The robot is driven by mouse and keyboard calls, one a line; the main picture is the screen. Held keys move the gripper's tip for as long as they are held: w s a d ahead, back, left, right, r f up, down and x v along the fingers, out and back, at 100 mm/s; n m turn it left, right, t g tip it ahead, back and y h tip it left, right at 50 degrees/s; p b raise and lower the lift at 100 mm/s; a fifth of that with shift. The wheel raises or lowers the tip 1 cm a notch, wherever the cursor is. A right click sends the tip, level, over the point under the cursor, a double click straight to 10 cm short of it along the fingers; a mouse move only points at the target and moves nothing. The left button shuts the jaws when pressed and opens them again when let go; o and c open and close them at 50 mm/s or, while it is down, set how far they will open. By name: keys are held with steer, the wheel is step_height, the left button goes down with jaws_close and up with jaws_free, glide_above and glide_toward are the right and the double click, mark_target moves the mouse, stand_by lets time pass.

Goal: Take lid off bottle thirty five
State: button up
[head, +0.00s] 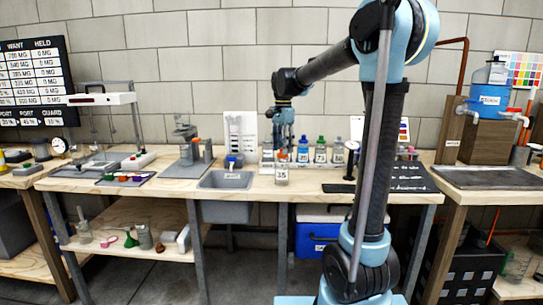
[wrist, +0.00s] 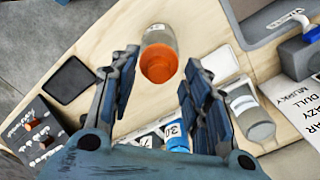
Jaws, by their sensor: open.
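Bottle thirty five (head: 282,174), small and clear with a white "35" label, stands upright at the bench's front edge, right of the sink. Its orange lid (head: 282,155) is on top. In the wrist view the bottle (wrist: 159,36) and its orange lid (wrist: 158,64) show beyond and between the fingers. My gripper (wrist: 160,72) is open, with one finger on each side of the lid in that view. No contact shows, and the height gap is hard to judge. In the head view my gripper (head: 284,138) is small and partly hidden, just above and behind the bottle.
Several capped bottles stand close behind, including one with a blue cap (head: 303,141) and one with a green cap (head: 321,139). The grey sink (head: 225,180) is to the left. A dark mat (head: 339,188) lies to the right. Bare wood lies around bottle thirty five.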

steer(key=shift+f, duration=0.35)
steer(key=c, duration=0.8)
steer(key=shift+r, duration=0.1)
